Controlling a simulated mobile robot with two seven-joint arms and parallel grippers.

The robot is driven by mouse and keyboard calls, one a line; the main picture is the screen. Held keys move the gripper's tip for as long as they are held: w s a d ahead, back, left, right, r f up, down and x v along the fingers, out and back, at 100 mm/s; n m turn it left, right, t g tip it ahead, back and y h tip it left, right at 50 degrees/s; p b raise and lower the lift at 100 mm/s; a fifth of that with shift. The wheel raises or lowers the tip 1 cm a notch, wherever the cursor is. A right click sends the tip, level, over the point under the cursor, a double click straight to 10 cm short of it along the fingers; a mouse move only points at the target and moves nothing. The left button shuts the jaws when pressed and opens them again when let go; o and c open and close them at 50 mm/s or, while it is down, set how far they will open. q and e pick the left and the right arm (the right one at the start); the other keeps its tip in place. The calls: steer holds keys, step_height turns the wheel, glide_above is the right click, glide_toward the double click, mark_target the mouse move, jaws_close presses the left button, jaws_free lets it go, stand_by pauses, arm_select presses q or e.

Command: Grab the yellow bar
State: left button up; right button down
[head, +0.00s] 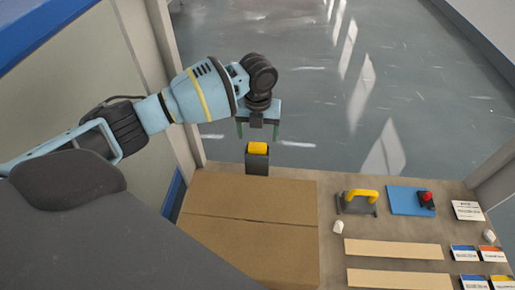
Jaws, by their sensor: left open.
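A yellow bar (258,148) shows at the top of a dark upright holder (257,165) at the back edge of the table, behind the cardboard box. Only its upper part is visible. My left gripper (259,130) comes in from the left and hangs just above it, pointing down. Its two greenish fingers are spread apart, with nothing between them. The fingers look apart from the bar, but the exact gap is hard to judge. A second yellow piece (361,194), shaped like a handle, sits on a grey bracket to the right. My right gripper is not in view.
A closed cardboard box (250,230) fills the table's left part. To the right lie a blue mat (408,201) with a red-topped device (427,198), two pale wooden strips (393,249), small white pieces (338,227) and several labelled cards (467,211).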

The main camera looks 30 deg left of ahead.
mark_target(257, 145)
arm_select(q)
step_height(257, 145, down, 5)
steer(key=shift+a+r, duration=0.1)
steer(key=shift+c, duration=0.5)
steer(key=c, duration=1)
